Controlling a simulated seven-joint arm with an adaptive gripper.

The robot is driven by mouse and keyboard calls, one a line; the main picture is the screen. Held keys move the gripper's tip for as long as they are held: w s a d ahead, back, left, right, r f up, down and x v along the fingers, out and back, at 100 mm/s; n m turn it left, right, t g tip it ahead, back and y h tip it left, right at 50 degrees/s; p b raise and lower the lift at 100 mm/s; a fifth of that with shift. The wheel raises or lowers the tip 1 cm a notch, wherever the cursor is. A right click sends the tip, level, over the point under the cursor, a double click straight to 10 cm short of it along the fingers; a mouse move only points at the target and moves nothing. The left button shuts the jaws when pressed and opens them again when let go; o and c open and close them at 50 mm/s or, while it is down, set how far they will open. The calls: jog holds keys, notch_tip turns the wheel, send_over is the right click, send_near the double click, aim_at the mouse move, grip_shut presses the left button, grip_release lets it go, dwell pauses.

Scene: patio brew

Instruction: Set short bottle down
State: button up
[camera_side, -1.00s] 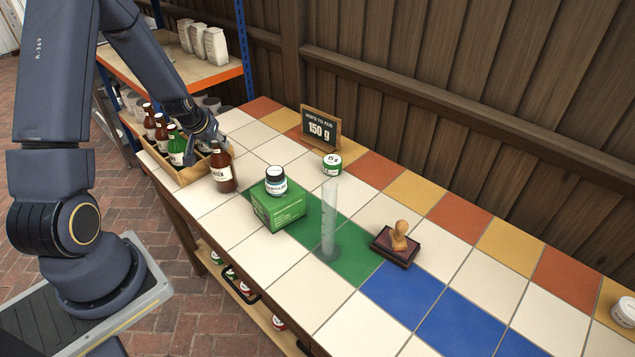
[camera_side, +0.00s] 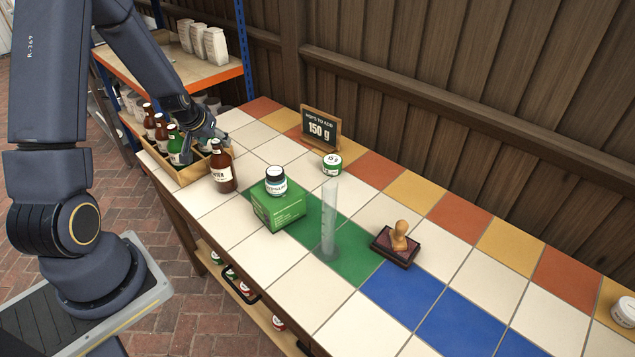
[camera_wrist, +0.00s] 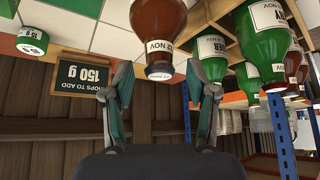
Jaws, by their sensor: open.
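A short brown bottle (camera_side: 223,172) with a cream label stands upright on the white tiles, beside the right end of the wooden crate. My gripper (camera_side: 210,132) is just behind and above it, at the crate's far end. In the wrist view, which is upside down, the brown bottle (camera_wrist: 157,28) shows with its cap between and beyond my gripper's two spread fingers (camera_wrist: 158,82). The fingers are apart with clear gaps beside the cap. My gripper is open and holds nothing that I can see.
The wooden crate (camera_side: 187,176) holds several brown and green bottles close by. White tiles between are free.

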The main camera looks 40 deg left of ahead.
jog(key=v, duration=1)
jog(key=s+d+r+m+h, duration=0.1)
jog(key=d+r+m, duration=0.1)
jog(key=d+r, duration=0.45)
jog(key=s+d+r+m+h, duration=0.15)
jog(key=d+r, duration=0.25)
jog(key=d, duration=0.5)
jog(key=s+d+r+m+h, duration=0.1)
jog(key=s+d+r+m, duration=0.2)
jog(key=s+d, duration=0.6)
jog(key=shift+s+r+m, duration=0.15)
jog(key=shift+r+m, duration=0.2)
jog(key=shift+r, duration=0.05)
